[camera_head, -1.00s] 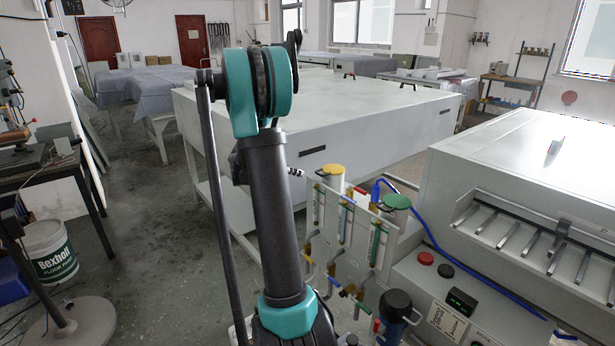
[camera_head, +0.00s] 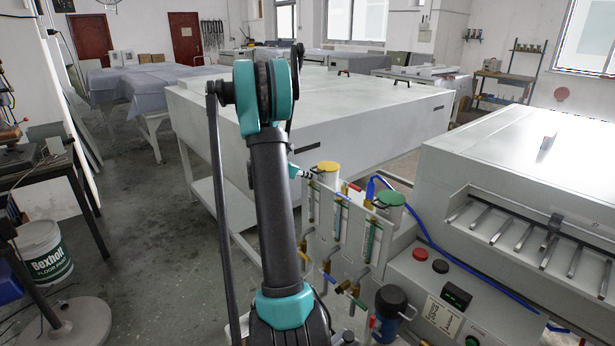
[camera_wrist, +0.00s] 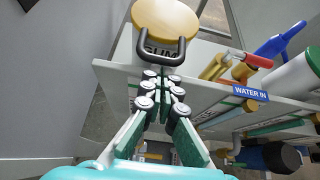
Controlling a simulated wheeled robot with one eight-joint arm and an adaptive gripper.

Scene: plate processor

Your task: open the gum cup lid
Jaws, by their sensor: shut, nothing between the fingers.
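The gum cup (camera_head: 326,180) is white with a round yellow lid (camera_head: 328,167), which lies flat on the cup. In the wrist view the yellow lid (camera_wrist: 166,18) is at the top centre, with a dark looped handle (camera_wrist: 182,52) on its near side. The letters "GUM" show partly behind the handle. My gripper (camera_wrist: 162,80) is shut and empty, its fingertips just below the handle in the picture; I cannot tell if they touch it. In the head view my arm hides most of the gripper, and its tip (camera_head: 303,174) shows just left of the cup.
A green-lidded cup (camera_head: 390,198) stands right of the gum cup on the same panel. A "WATER IN" label (camera_wrist: 250,93), coloured valves and a blue hose (camera_head: 440,250) are close by. The plate processor (camera_head: 520,165) is at right; a large white table (camera_head: 300,100) stands behind.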

